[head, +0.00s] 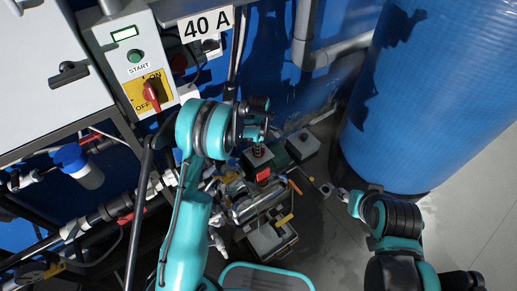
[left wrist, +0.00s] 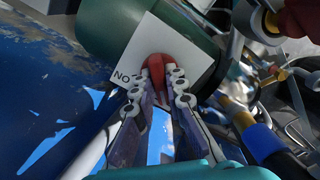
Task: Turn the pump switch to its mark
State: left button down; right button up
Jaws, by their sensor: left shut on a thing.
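The pump switch is a red knob (left wrist: 157,68) on a white plate (left wrist: 183,48), fixed to a dark green rounded housing (left wrist: 105,30). Dark letters reading "NO" show at the plate's left edge. In the left wrist view my left gripper (left wrist: 162,82) is shut on the red knob, with a fingertip on each side of it. In the head view my left gripper (head: 261,127) points away from me beside the blue wall; I cannot make out the switch there. My right gripper (head: 330,190) is low at the right, seen small, apart from the pump parts; its opening cannot be made out.
A control box with a START button and a red OFF/ON switch (head: 151,95) is at upper left, by a "40 A" sign (head: 206,23). Pipes and a cluttered metal assembly (head: 258,204) lie below. A large blue tank (head: 440,90) stands right. Bare floor shows at lower right.

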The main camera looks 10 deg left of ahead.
dwell(0.3)
pick_arm(q)
jog(key=c, duration=1.6)
grip_release()
jog(key=shift+o, duration=0.2)
jog(key=shift+r, duration=0.1)
notch_tip(320, 180, up, 12)
